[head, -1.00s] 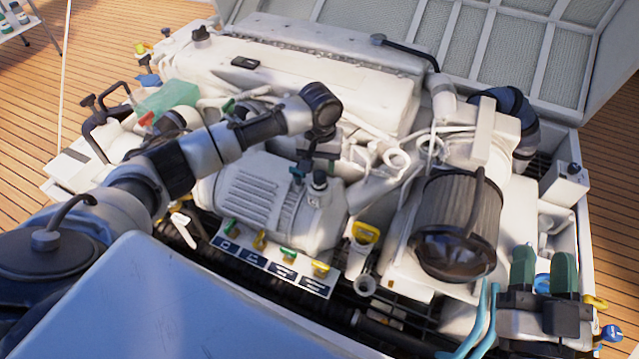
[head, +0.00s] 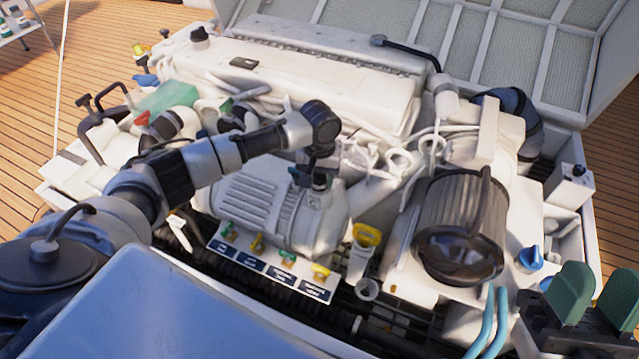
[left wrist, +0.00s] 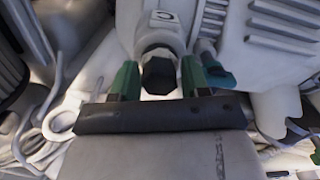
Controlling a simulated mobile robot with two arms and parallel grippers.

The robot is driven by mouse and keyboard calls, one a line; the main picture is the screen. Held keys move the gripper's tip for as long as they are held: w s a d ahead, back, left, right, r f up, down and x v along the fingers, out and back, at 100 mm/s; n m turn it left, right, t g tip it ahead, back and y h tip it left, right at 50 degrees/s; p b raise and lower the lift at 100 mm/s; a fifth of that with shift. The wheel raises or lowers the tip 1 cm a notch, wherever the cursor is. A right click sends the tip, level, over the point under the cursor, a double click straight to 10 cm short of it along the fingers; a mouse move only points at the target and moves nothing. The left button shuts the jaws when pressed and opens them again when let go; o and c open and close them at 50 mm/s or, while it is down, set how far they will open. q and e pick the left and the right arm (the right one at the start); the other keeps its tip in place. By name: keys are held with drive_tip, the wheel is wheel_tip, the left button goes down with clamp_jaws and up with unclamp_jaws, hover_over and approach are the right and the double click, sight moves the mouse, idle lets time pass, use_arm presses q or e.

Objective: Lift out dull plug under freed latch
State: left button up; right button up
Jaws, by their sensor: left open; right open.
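A black-capped plug (head: 319,182) stands on the ribbed white housing, and in the left wrist view its dark cap (left wrist: 159,75) shows close up. A teal latch (left wrist: 214,68) lies just to the right of the plug, swung off its cap. My left gripper (head: 318,165) is above the plug, pointing down. In the left wrist view its two green fingers (left wrist: 158,82) stand open on either side of the cap; I cannot tell whether they touch it. My right gripper (head: 604,298) is open and empty at the lower right, its green fingers apart.
The ribbed housing (head: 262,205) and several labelled coloured handles (head: 257,243) lie close to my left arm. A yellow-handled piece (head: 367,235), a dark ribbed filter canister (head: 462,225) and a blue knob (head: 530,259) stand to the right. Pipes crowd behind.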

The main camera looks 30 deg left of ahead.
use_arm(q)
drive_tip(key=shift+c, duration=0.3)
drive_tip(key=c, duration=0.7)
drive_tip(key=shift+r, duration=0.15)
